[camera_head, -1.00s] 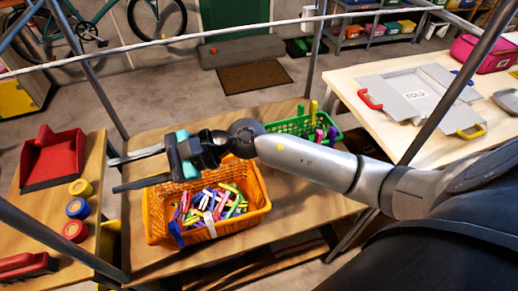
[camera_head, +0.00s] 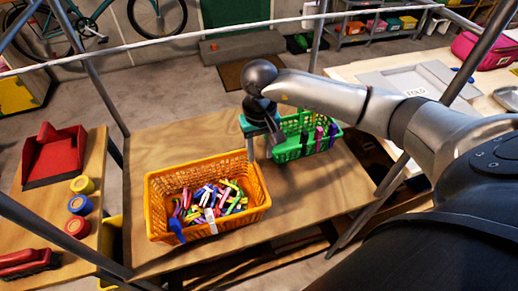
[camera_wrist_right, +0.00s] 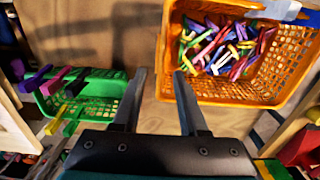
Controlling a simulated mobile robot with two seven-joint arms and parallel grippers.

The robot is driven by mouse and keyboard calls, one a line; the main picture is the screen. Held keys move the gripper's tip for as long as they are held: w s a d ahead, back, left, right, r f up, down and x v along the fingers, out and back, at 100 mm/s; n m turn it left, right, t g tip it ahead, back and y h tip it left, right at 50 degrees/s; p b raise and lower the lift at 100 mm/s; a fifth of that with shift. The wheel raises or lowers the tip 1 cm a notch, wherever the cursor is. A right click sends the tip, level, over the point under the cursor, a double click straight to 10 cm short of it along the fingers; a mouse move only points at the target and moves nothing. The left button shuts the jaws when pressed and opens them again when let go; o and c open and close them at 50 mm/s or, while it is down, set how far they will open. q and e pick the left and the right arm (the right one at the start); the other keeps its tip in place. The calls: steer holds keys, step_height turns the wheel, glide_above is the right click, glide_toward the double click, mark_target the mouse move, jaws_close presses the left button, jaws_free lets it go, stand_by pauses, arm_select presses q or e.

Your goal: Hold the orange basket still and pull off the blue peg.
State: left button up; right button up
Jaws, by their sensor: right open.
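The orange basket (camera_head: 160,190) stands on the wooden table and is full of mixed-colour pegs. My right gripper (camera_head: 260,158) points down near the basket's back-right corner, on the side of the green basket. In the right wrist view its open fingers (camera_wrist_right: 159,78) are empty, with the orange basket (camera_wrist_right: 180,50) just beyond them. My left gripper is out of view.
A green basket (camera_head: 287,150) with several pegs on its rim stands at the table's back right, partly behind my right gripper. A white peg (camera_head: 210,222) is on the orange basket's front rim. A side table at left holds a red dustpan (camera_head: 55,155). Bare wood shows right of the orange basket.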

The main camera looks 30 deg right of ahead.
mark_target(260, 175)
step_height(260, 175, down, 10)
steer(key=b, duration=0.7)
steer(key=shift+f, duration=0.1)
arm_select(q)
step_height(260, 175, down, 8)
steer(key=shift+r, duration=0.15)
arm_select(e)
steer(key=shift+c, duration=0.3)
jaws_close()
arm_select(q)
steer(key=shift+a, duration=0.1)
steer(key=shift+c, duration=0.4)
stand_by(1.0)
